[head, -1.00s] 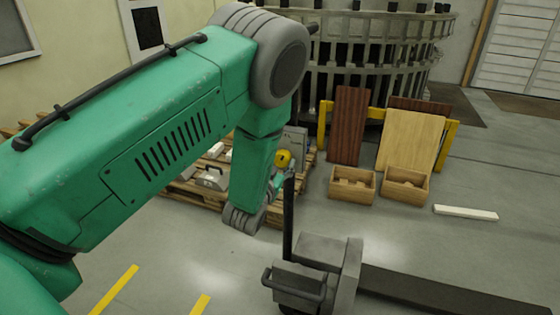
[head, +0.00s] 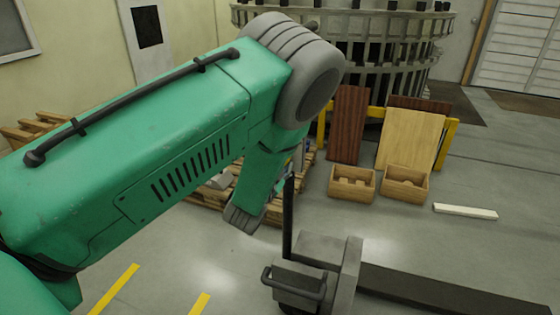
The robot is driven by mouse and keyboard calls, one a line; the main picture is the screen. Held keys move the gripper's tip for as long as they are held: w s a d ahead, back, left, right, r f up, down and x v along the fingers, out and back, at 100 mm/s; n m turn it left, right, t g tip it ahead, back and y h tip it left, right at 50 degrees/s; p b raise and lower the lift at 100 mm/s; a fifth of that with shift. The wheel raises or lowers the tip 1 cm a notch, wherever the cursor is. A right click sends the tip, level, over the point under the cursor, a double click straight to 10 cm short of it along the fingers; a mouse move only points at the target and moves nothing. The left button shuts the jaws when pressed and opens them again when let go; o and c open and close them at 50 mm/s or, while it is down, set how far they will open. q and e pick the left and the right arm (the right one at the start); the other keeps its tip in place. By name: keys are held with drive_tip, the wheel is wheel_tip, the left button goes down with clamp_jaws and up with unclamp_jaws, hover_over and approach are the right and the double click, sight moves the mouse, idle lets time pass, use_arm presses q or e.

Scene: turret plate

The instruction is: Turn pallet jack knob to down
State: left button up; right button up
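The pallet jack (head: 320,252) stands on the floor at the lower middle, with its dark upright handle post (head: 288,220) rising from its body. A dark fork (head: 440,288) stretches from it to the right. I cannot make out the knob; the top of the post is close to my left arm's far end. My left arm crosses from the left, its elbow high and its forearm hanging down just left of the post. The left gripper is hidden or too small to tell, with only a small part of the wrist area showing near the post top. My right gripper is out of view.
A wooden pallet (head: 205,198) with items lies behind my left arm. Two open wooden boxes (head: 352,196) and leaning boards (head: 410,140) stand farther back by a yellow frame. A white bar (head: 465,212) lies on the floor. The floor on the right is largely clear.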

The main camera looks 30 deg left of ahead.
use_arm(q)
drive_tip(key=shift+w+r, duration=0.1)
drive_tip(key=shift+r, duration=0.05)
drive_tip(key=o, duration=1.2)
drive_tip(key=shift+c, duration=0.2)
drive_tip(key=shift+d, duration=0.1)
drive_tip(key=v, duration=1.2)
drive_tip(key=shift+w, duration=0.1)
